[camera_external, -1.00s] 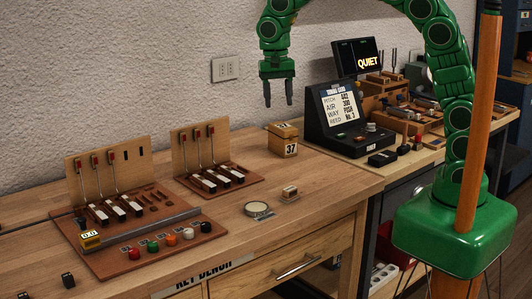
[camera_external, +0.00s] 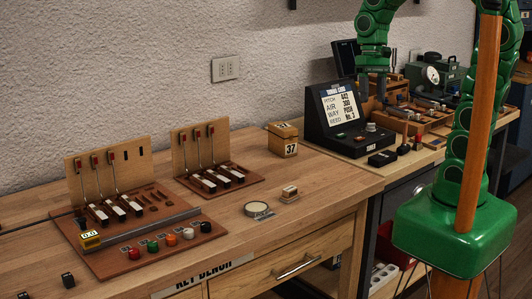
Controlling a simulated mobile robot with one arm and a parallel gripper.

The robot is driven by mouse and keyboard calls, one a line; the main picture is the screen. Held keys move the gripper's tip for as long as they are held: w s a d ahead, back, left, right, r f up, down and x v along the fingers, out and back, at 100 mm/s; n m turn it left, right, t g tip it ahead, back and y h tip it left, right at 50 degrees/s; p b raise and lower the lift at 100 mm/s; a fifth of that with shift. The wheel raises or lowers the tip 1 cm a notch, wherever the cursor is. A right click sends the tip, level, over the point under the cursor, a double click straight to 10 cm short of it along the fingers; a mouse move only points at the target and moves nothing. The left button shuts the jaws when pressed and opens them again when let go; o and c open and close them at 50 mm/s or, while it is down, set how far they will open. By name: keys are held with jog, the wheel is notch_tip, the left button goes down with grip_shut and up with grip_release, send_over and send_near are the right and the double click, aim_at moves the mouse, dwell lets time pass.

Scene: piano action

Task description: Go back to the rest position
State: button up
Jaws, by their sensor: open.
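My gripper (camera_external: 373,88) hangs fingers down from my green arm at the upper right. It is open, with nothing seen between its fingers. In the picture it overlaps the area just right of the black console (camera_external: 325,137) and its lit card, above the right-hand bench. It hides part of the dark display (camera_external: 346,56) behind it. How far it is from the things behind it I cannot tell.
Wooden trays with tools (camera_external: 415,100) fill the right bench. On the key bench (camera_external: 330,180) stand two key-action boards (camera_external: 107,160) (camera_external: 198,135), a wooden box marked 37 (camera_external: 284,146), a round dish (camera_external: 258,210) and a small block (camera_external: 289,194). The bench's front right is clear.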

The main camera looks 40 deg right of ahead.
jog(key=s+d+f+n+h, duration=0.1)
jog(key=s+d+f+n, duration=0.2)
jog(key=s+d, duration=0.6)
jog(key=shift+s+d+f+h, duration=0.3)
jog(key=shift+s+d+f, duration=0.15)
jog(key=shift+s, duration=0.55)
